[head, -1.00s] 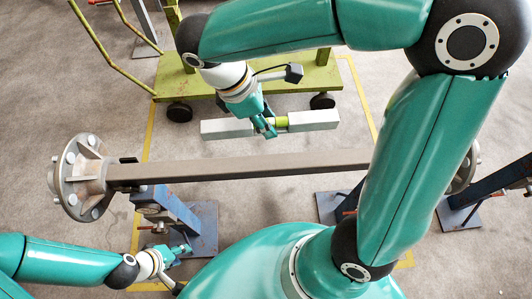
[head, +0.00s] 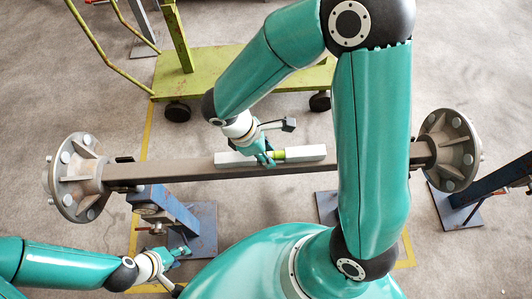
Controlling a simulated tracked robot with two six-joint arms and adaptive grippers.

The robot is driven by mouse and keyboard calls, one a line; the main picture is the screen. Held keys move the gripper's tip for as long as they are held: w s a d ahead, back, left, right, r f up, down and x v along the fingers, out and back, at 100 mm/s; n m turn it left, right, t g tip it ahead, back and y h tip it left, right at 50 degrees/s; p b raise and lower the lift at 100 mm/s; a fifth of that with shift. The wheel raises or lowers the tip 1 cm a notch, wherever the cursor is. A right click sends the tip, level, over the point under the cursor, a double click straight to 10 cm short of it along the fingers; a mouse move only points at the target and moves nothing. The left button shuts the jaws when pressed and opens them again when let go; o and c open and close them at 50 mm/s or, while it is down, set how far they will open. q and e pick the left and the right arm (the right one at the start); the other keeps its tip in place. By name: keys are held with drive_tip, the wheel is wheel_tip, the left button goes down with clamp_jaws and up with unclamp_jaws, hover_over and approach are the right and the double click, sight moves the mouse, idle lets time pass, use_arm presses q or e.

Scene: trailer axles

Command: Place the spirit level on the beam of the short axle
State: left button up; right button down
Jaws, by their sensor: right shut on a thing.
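The short axle has a brown beam (head: 170,171) running left to right, with a wheel hub (head: 78,178) at its left end and another hub (head: 450,150) at its right end.
Blue stands (head: 165,212) hold the axle up. A green cart (head: 230,75) with dark wheels stands behind it. Another blue stand (head: 490,190) is at the right. Yellow lines mark the floor. My right arm hides part of the beam's right side.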

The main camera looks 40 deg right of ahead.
drive_tip(key=c, duration=0.8)
unclamp_jaws()
drive_tip(key=v, duration=1.2)
drive_tip(key=shift+p, duration=0.35)
drive_tip(key=shift+d, duration=0.1)
